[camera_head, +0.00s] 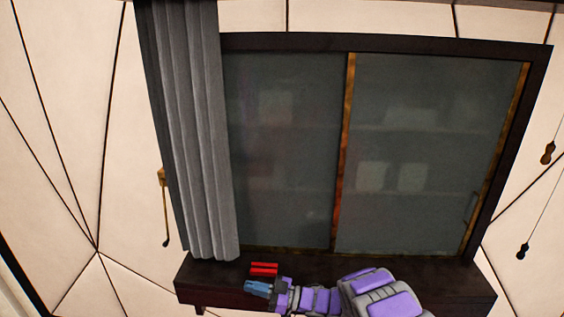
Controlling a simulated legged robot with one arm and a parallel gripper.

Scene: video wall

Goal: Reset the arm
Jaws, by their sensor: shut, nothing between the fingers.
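My gripper (258,288) is at the bottom centre, with a blue end pointing left. It is shut and empty. My purple and grey arm (380,292) reaches in from the bottom edge and lies low, in front of the dark ledge. Two short red bars (264,269) show just above the blue end. I cannot tell whether they are part of my gripper or a separate thing on the ledge. The lower part of the arm is cut off by the picture edge.
A dark ledge (215,282) runs under a wide dark-framed glass window or cabinet (430,130). A grey curtain (195,130) hangs at its left side. A brass handle (164,205) hangs left of it. Pull cords (524,250) hang at the right. Pale panelled wall surrounds it.

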